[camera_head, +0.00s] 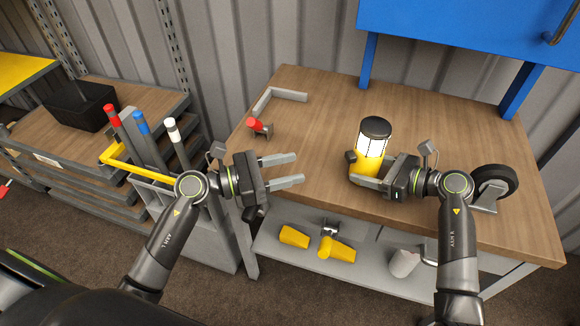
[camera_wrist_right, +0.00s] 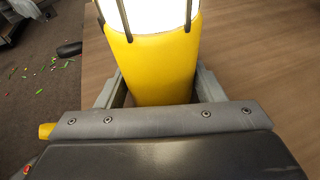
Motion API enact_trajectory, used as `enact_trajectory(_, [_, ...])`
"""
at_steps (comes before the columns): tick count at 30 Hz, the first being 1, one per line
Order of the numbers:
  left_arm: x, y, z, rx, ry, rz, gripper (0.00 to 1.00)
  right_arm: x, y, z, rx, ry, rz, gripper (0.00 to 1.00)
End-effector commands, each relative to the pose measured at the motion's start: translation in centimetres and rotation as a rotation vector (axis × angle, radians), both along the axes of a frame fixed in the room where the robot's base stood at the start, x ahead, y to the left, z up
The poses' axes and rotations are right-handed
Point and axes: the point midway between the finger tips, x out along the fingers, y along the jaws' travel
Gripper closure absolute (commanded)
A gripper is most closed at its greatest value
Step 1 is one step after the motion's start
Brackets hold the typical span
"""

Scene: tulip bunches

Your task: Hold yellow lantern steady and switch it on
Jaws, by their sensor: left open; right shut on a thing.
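The yellow lantern (camera_head: 368,163) stands upright on the wooden workbench, with a dark cap and a bright white lamp section (camera_head: 373,145) behind thin dark bars. My right gripper (camera_head: 362,170) is shut around its yellow base. In the right wrist view the yellow body (camera_wrist_right: 152,65) sits between the two fingers (camera_wrist_right: 152,90), and the white section above it looks bright. My left gripper (camera_head: 298,170) is open and empty, left of the lantern and apart from it, its fingers pointing toward it. I cannot make out a switch clearly.
The workbench (camera_head: 320,110) has a red-ended clamp (camera_head: 258,127), a grey angle bracket (camera_head: 275,97) and a black wheel (camera_head: 494,180). A blue cabinet (camera_head: 470,30) hangs behind. The bench between my left gripper and the lantern is clear.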

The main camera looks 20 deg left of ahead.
Motion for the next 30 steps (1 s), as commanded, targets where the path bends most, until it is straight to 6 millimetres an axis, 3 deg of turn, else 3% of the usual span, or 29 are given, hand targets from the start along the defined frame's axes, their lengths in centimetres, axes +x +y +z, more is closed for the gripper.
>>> enact_trajectory(3, [0.0,0.0,0.0,0.0,0.0,0.0,0.55,0.0,0.0,0.0,0.0,0.001,0.001,0.56])
enact_trajectory(4, [0.0,0.0,0.0,0.0,0.0,0.0,0.55,0.0,0.0,0.0,0.0,0.001,0.001,0.37])
enact_trajectory(10, [0.0,0.0,0.0,0.0,0.0,0.0,0.55,0.0,0.0,0.0,0.0,0.001,0.0,0.13])
enact_trajectory(20, [0.0,0.0,0.0,0.0,0.0,0.0,0.55,-0.1,-0.4,0.1,-0.001,0.0,-0.001,0.13])
enact_trajectory(23, [0.0,0.0,0.0,0.0,0.0,0.0,0.55,-0.4,-1.5,0.4,-0.001,0.0,-0.002,0.13])
enact_trajectory(30, [0.0,0.0,0.0,0.0,0.0,0.0,0.55,-1.9,-6.3,1.9,-0.006,-0.001,-0.001,0.13])
